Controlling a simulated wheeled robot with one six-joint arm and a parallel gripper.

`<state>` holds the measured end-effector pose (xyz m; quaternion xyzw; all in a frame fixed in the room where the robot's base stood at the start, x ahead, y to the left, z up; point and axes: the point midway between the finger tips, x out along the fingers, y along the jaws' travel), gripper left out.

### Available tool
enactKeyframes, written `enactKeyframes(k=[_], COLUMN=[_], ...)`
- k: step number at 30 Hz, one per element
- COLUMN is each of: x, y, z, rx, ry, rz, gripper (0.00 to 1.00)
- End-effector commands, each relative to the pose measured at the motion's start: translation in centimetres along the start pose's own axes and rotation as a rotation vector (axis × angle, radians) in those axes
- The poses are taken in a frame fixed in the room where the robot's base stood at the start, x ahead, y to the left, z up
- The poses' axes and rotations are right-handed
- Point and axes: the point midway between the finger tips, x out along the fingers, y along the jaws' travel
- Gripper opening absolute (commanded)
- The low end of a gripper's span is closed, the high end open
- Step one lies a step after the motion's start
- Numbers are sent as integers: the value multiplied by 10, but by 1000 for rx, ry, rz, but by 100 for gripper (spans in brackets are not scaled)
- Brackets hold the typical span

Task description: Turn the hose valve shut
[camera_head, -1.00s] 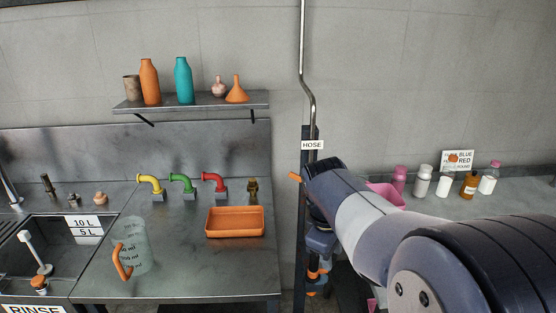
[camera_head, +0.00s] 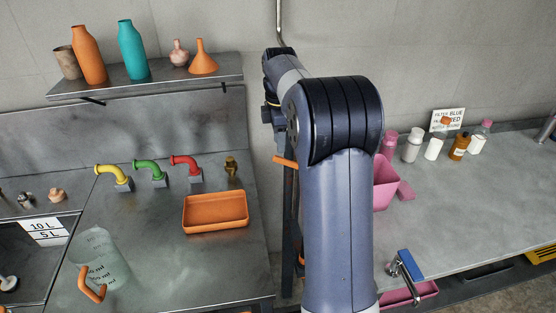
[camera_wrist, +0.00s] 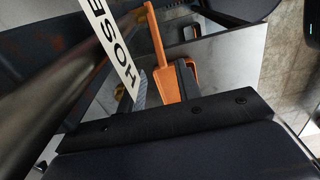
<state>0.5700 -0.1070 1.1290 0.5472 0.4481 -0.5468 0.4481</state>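The orange hose valve lever (camera_head: 285,162) sticks out to the left of the dark post in the head view, roughly level. My arm covers the valve body. In the wrist view, a white HOSE label (camera_wrist: 112,45) lies close by, and a long orange bar (camera_wrist: 156,38), which looks like the lever, runs down towards my gripper (camera_wrist: 186,80). A dark finger-like part shows beside the orange there. I cannot tell whether it touches the lever or how far apart the fingers are.
An orange tray (camera_head: 215,228), coloured taps (camera_head: 150,170) and a clear jug (camera_head: 100,258) stand on the left counter. A shelf (camera_head: 150,78) with bottles is above. A pink bin (camera_head: 386,182), several bottles and a faucet (camera_head: 405,270) are on the right.

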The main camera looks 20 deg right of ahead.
Motion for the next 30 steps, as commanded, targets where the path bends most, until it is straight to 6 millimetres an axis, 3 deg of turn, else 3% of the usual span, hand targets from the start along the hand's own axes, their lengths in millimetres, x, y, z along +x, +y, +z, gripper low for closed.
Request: enactKeyframes(k=[6, 13, 26, 30], x=[42, 77, 88, 88], y=[-1, -1, -1, -1], z=[0, 0, 0, 0], rx=[1, 1, 2, 2], ry=[0, 0, 0, 0], rz=[-5, -3, 0, 0], gripper=[33, 33, 33, 22])
